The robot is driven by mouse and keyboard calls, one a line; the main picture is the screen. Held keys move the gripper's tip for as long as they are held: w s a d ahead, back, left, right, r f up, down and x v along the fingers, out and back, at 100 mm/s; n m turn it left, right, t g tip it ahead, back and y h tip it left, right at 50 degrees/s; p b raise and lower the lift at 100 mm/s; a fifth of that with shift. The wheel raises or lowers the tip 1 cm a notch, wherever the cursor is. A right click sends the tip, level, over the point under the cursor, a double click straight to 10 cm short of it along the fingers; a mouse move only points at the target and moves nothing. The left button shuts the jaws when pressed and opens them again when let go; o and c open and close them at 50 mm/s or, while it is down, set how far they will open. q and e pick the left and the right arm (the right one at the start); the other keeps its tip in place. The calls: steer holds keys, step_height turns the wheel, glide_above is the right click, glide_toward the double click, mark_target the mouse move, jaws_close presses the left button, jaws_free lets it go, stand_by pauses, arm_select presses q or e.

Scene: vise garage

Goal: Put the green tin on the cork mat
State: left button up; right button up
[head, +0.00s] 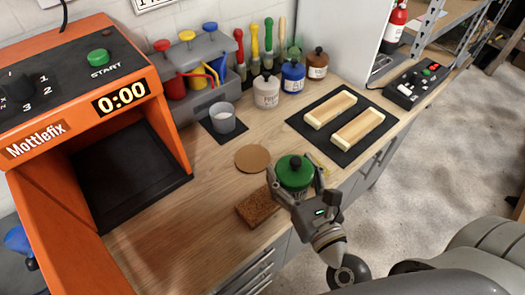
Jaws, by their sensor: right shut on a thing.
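The green tin (295,170), with a green lid and a dark knob on top, is between the fingers of my right gripper (296,183), which is shut on it. The tin is upright near the front edge of the bench; I cannot tell whether its base touches the wood. The cork mat (252,158) is a bare, round brown disc lying just left of and behind the tin. My left gripper is not in view.
A brown sponge-like block (257,208) lies just left of my gripper. A grey cup (222,117) stands on a dark square behind the mat. White, blue and brown jars (293,77) stand at the back. An orange Mottlefix machine (85,75) fills the left.

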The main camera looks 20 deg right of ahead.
steer(key=a+r+n+g+y+p, duration=0.35)
steer(key=a+r+n+y, duration=0.25)
steer(key=a+r+y, duration=0.4)
steer(key=shift+t+h, duration=0.25)
steer(key=shift+h, duration=0.15)
steer(key=w+d+f+b, duration=0.2)
steer(key=w+f+b, duration=0.1)
steer(key=w+d+f+b, duration=0.2)
steer(key=w+f+b, duration=0.2)
steer(key=w+d+f+b, duration=0.1)
steer(key=w+f+b, duration=0.2)
steer(key=w, duration=0.1)
steer(key=shift+d+f, duration=0.15)
steer(key=shift+d, duration=0.25)
arm_select(q)
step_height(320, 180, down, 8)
steer(key=b, duration=0.1)
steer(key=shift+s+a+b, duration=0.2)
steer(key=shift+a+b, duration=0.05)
steer(key=shift+b, duration=0.15)
arm_select(e)
steer(key=shift+w+d+f, duration=0.1)
steer(key=shift+w+f, duration=0.1)
steer(key=shift+f, duration=0.75)
steer(key=shift+w+d+f, duration=0.1)
steer(key=shift+w+f, duration=0.05)
steer(key=shift+f, duration=0.8)
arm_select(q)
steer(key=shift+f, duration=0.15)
